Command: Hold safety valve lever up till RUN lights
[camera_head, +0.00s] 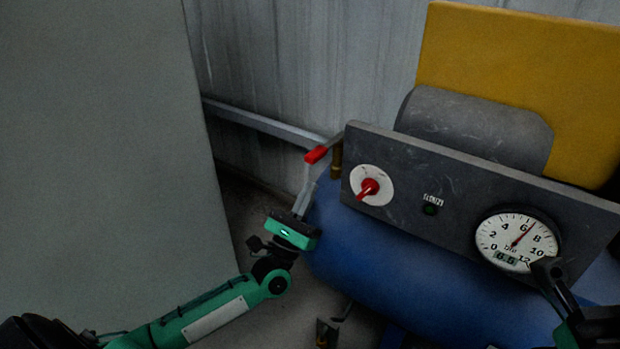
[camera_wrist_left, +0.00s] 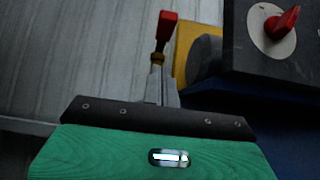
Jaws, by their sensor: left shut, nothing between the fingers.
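The safety valve lever has a red grip (camera_head: 316,154) and joins a brass valve (camera_head: 336,160) at the panel's left end. In the left wrist view the red grip (camera_wrist_left: 166,27) shows above and beyond my fingers. My left gripper (camera_head: 309,187) is shut and empty, its fingertips just below the red grip; a small gap seems to show between them. It also shows in the left wrist view (camera_wrist_left: 161,85). A small dark green lamp (camera_head: 430,209) sits under a label too blurred to read; it looks unlit. My right gripper (camera_head: 546,270) is partly in view before the gauge; its jaw state is unclear.
The grey panel (camera_head: 400,150) carries a red rotary knob (camera_head: 369,188) on a white disc and a round gauge (camera_head: 517,241), needle a little past 6. Below is a blue tank (camera_head: 400,260). A grey cabinet or wall (camera_head: 100,130) stands left. A yellow guard (camera_head: 530,80) rises behind.

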